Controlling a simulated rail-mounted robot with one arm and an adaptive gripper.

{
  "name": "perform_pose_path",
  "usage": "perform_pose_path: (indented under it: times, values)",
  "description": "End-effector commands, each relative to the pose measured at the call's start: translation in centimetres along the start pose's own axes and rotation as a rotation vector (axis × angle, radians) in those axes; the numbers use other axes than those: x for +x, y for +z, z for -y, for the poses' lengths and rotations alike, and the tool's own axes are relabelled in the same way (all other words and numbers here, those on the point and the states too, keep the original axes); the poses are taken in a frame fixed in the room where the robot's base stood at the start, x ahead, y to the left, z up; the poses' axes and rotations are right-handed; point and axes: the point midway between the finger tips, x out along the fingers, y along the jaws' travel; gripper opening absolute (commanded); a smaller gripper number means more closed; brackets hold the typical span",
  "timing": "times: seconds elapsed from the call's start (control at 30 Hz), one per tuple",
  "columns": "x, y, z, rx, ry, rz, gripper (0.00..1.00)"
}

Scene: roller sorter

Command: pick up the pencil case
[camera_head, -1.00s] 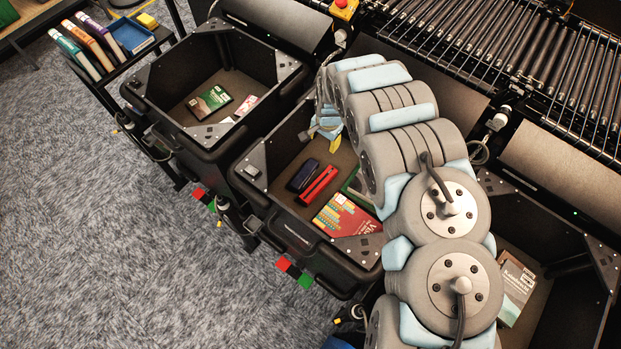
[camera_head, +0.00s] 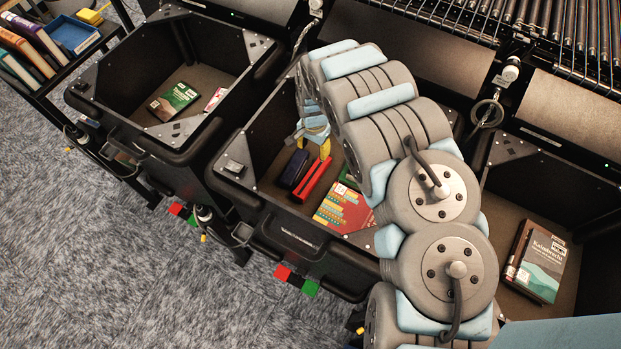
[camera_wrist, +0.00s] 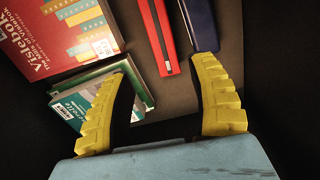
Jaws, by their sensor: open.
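A long, narrow red case (camera_head: 312,181) with a dark stripe lies on the middle bin's floor, next to a dark blue case (camera_head: 294,168). I cannot tell for sure which is the pencil case. My gripper (camera_head: 313,147) is open and empty at their far ends, with its yellow fingers apart. In the wrist view, the red case (camera_wrist: 158,32) is ahead of the gap between the fingertips (camera_wrist: 161,68). The dark blue case (camera_wrist: 200,22) is just beyond the right finger, which covers its near end. I cannot tell the gripper's height above them.
A red book (camera_head: 342,207) and green books (camera_wrist: 100,95) lie beside the cases, close to the left finger in the wrist view. The middle bin's walls (camera_head: 285,238) surround them. The left bin (camera_head: 125,85) holds a green book (camera_head: 174,102); the right bin holds another book (camera_head: 538,262).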

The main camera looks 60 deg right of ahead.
Motion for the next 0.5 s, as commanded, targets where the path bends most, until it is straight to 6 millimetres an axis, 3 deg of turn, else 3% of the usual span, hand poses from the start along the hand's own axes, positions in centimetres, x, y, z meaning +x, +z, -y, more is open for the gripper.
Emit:
perform_pose_path:
  times: [0.5]
  values:
    - [5.6,0.3,-0.1,0.0,0.002,0.005,0.59]
